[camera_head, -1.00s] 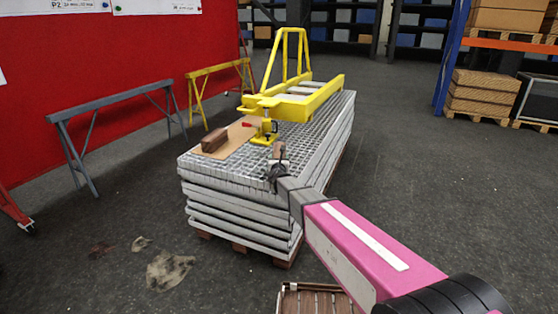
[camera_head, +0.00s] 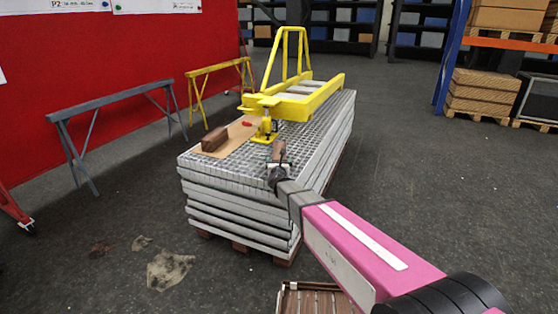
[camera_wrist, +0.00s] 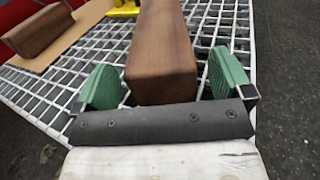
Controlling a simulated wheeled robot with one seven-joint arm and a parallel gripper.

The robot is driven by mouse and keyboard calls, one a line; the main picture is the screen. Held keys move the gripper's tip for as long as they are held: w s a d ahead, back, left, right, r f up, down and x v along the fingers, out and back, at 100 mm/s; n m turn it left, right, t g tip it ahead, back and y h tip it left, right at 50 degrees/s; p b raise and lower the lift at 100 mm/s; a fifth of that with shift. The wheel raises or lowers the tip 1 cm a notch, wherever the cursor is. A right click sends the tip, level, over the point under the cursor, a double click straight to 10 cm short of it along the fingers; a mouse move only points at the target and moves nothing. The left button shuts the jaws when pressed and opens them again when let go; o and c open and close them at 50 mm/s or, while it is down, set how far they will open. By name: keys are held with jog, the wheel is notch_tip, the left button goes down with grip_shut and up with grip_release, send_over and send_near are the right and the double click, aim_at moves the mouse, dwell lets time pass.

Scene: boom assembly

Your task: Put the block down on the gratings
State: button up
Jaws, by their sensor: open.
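A brown wooden block (camera_head: 279,151) is at the near right part of the gratings (camera_head: 240,158), just beyond my gripper (camera_head: 278,167). In the wrist view the block (camera_wrist: 162,48) points away from me, its near end between the two green finger pads of my gripper (camera_wrist: 165,82). A gap shows on each side, so my gripper is open and not clamping it. The block appears to lie on the gratings (camera_wrist: 90,70); its underside is hidden.
Another brown block (camera_head: 215,139) lies on a brown board (camera_head: 238,134) to the left. A yellow jack (camera_head: 266,128) stands beyond the gripper, near the yellow boom frame (camera_head: 325,97). Grey (camera_head: 110,101) and yellow (camera_head: 215,70) trestles stand at left.

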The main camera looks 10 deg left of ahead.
jog(key=s, duration=0.8)
jog(key=shift+s+d, duration=0.1)
jog(key=shift+d, duration=0.25)
